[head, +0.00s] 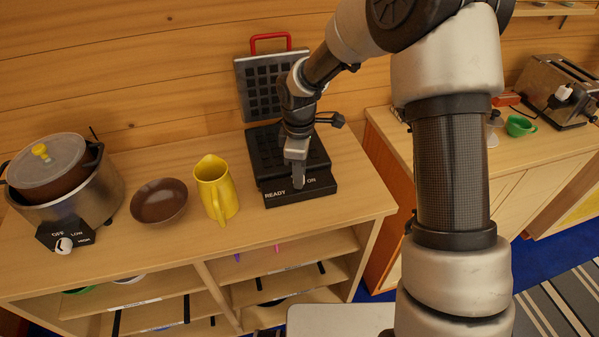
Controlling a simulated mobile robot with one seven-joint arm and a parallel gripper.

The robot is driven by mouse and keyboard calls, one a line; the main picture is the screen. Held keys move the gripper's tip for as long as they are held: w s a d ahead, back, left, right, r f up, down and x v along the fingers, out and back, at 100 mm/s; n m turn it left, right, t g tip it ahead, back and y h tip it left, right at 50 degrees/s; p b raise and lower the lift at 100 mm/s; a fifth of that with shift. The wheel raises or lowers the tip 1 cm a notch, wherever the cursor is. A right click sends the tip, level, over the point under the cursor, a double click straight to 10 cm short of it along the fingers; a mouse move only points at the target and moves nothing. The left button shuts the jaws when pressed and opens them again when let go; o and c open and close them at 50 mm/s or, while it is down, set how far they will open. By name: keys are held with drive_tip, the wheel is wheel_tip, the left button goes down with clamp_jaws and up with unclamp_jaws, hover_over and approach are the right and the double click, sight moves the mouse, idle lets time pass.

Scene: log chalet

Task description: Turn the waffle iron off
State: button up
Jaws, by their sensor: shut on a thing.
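The waffle iron (265,155) stands open on the wooden counter, its gridded lid with a red handle raised at the back. Its black front panel (322,188) shows the words READY and ON. My gripper (298,183) points down at this panel, between the two words. It is shut on the waffle iron's control there, which the fingers mostly hide. I cannot make out the control's exact position.
A yellow pitcher (215,188) stands left of the waffle iron, with a brown bowl (160,201) beside it. A slow cooker (82,190) is at the far left. A toaster (556,90) and a green cup (520,126) stand on the right counter. Shelves lie below.

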drive_tip(key=o, duration=1.1)
